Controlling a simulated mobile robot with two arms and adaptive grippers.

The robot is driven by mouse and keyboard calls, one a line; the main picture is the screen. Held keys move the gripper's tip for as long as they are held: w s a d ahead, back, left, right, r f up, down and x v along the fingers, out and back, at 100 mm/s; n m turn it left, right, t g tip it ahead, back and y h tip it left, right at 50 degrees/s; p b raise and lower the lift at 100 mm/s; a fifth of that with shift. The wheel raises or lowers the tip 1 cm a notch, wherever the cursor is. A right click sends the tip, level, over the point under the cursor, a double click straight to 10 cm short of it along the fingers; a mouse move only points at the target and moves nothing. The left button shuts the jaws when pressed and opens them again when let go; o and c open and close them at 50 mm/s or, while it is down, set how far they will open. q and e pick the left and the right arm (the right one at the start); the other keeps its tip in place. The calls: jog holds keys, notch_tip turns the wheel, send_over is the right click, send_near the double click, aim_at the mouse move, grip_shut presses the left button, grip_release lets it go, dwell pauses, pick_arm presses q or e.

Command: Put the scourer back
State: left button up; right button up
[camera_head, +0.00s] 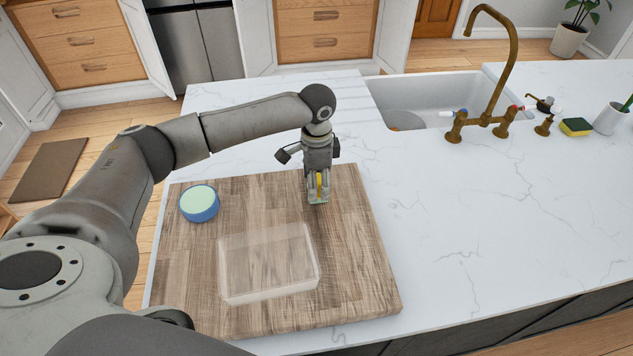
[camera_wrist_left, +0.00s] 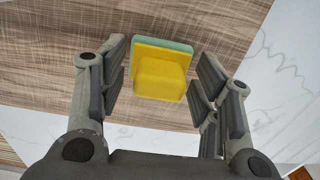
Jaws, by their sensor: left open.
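A yellow scourer with a green layer is on the wooden board (camera_head: 355,260), near its far edge, and shows clearly in the left wrist view (camera_wrist_left: 160,75). My left gripper (camera_head: 318,192) points down over it, with the fingers on either side. In the left wrist view the fingers (camera_wrist_left: 162,70) are spread, with gaps on both sides of the scourer. In the head view the fingers hide most of it. My right gripper is not in view.
A clear box (camera_head: 268,262) and a blue round container with a pale green top (camera_head: 199,204) stand on the board. A white sink (camera_head: 430,100) with a brass tap (camera_head: 497,95) lies at the back. Another yellow-green sponge (camera_head: 576,127) and a white cup (camera_head: 610,119) are at the right.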

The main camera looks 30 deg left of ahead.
pick_arm(q)
notch_tip(320, 180, up, 11)
jog(key=b, duration=0.3)
jog(key=shift+f, duration=0.2)
jog(key=shift+r, duration=0.5)
